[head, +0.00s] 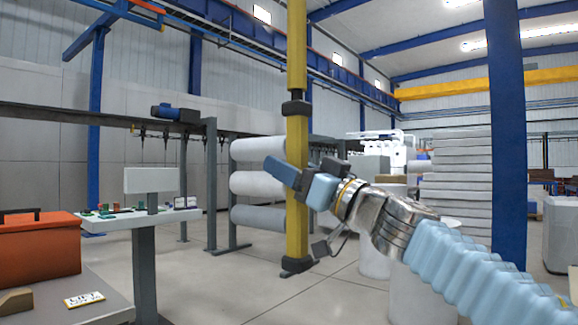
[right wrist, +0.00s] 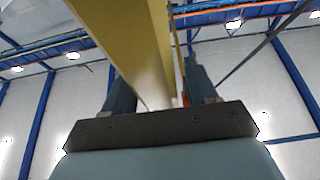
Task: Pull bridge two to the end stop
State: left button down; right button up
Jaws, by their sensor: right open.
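A yellow upright bar (head: 297,130) with dark collars hangs down through the middle of the head view and ends in a dark foot just above the floor. I cannot read any mark that names it as bridge two. My right gripper (head: 300,176) is at the bar's mid-height, with one blue finger across its front. In the right wrist view the yellow bar (right wrist: 130,40) runs up between the two spread fingers of the right gripper (right wrist: 160,88). The fingers are open; contact with the bar cannot be told. No end stop can be made out. My left gripper is out of view.
A bench with an orange toolbox (head: 40,250) and a label card (head: 84,299) is at the lower left. A panel stand (head: 146,222) is behind it. White rolls (head: 258,184) sit behind the bar. A blue column (head: 507,130) stands at right.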

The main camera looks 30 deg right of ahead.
jog(key=shift+w+a, duration=0.1)
jog(key=shift+w, duration=0.05)
jog(key=shift+c, duration=0.3)
grip_shut()
